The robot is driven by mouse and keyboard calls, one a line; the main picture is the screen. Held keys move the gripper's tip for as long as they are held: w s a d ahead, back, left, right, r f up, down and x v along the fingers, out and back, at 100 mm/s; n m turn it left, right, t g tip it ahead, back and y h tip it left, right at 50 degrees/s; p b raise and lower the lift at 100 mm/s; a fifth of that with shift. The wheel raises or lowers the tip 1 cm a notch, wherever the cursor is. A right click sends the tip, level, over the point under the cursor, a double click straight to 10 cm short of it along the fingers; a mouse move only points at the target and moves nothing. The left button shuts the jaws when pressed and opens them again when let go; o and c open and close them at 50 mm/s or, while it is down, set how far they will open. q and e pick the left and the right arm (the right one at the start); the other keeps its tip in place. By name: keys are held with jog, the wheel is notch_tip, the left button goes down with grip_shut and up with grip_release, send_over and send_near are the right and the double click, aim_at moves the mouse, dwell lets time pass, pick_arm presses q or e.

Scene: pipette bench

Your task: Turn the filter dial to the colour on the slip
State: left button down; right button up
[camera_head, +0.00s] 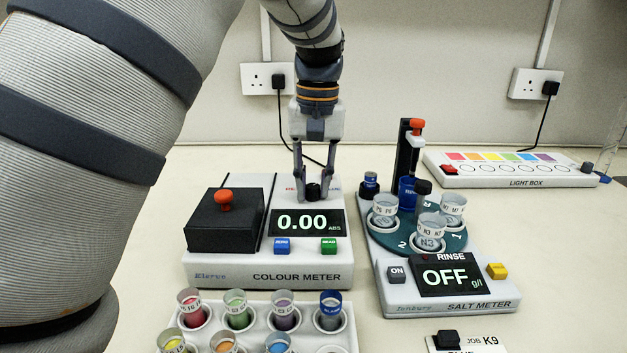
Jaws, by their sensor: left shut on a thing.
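The filter dial (314,191) is a small black knob at the back of the white colour meter (320,277). My left gripper (313,187) points down from above and is shut on the dial. Red lettering shows left of the dial and dark lettering right of it; the fingers partly cover it, and I cannot tell where the dial points. The meter's display (307,223) reads 0.00 ABS. The slip (487,341) at the bottom edge reads JOB K9, with what looks like BLUE below, cut off by the frame. My right gripper is not in view.
A black lidded box (225,232) with a red knob sits on the meter's left. A rack (256,338) of coloured vials stands in front. The salt meter (450,300) with its cup carousel is at right; a light box (510,172) lies behind it.

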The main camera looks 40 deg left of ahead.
aim_at(316, 186)
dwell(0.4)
pick_arm(q)
jog(key=c, duration=1.4)
grip_release()
jog(key=shift+o, duration=0.2)
notch_tip(316, 186, up, 12)
jog(key=shift+d, duration=0.15)
jog(key=shift+w+f, duration=0.1)
